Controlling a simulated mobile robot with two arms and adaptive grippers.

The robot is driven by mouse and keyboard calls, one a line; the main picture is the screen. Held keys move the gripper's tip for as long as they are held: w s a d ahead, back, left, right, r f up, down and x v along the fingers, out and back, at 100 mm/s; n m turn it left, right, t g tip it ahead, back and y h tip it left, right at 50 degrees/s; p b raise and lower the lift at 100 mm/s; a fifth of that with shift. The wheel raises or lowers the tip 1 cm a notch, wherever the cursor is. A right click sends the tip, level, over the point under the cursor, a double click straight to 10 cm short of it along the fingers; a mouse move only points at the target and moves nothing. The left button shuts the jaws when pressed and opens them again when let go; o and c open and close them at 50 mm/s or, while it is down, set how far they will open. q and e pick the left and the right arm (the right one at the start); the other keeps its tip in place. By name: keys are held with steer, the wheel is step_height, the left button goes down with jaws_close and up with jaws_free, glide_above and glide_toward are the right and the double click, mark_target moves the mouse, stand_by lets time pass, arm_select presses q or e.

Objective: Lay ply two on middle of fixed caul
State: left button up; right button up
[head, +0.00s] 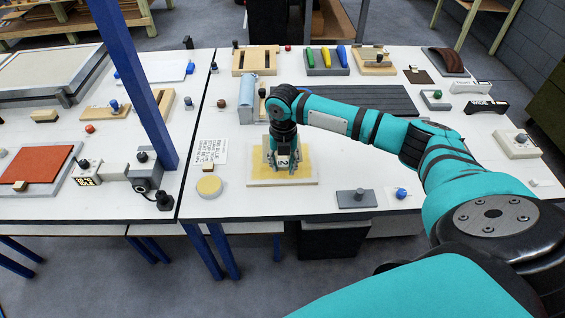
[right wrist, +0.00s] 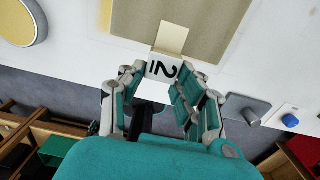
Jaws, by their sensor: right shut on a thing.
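My right gripper (head: 284,166) is shut on a white tab marked 2 (right wrist: 165,69). The tab is joined by a pale yellow strip (right wrist: 172,38) to a flat tan sheet (right wrist: 190,14), which looks like ply two. In the head view a yellow sheet (head: 304,168) lies over a pale flat board (head: 263,182), likely the fixed caul, and the gripper stands over its middle front. In the wrist view a yellow margin shows beside the tan sheet. I cannot tell whether the sheet touches what is under it. My left gripper is not in view.
A round yellow-topped pot (head: 209,186) and a printed sheet (head: 212,150) lie to the left. A grey block (head: 356,198) and a blue knob (head: 401,193) sit to the right near the front edge. A blue post (head: 140,95) rises at left. A dark slab (head: 375,101) lies behind.

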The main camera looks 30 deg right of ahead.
mark_target(282, 182)
steer(key=shift+a+r+p, duration=0.1)
steer(key=shift+a+p, duration=0.1)
steer(key=shift+p, duration=0.15)
steer(key=shift+f+b, duration=0.4)
steer(key=shift+f, duration=0.3)
step_height(282, 182, down, 3)
steer(key=shift+f+b, duration=0.15)
steer(key=shift+b, duration=0.7)
steer(key=shift+f, duration=0.55)
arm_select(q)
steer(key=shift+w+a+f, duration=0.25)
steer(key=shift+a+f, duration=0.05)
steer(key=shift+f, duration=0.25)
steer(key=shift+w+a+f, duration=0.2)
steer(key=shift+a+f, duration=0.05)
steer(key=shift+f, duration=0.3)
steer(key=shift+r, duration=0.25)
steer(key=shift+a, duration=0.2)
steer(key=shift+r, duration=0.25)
arm_select(e)
steer(key=shift+f, duration=0.1)
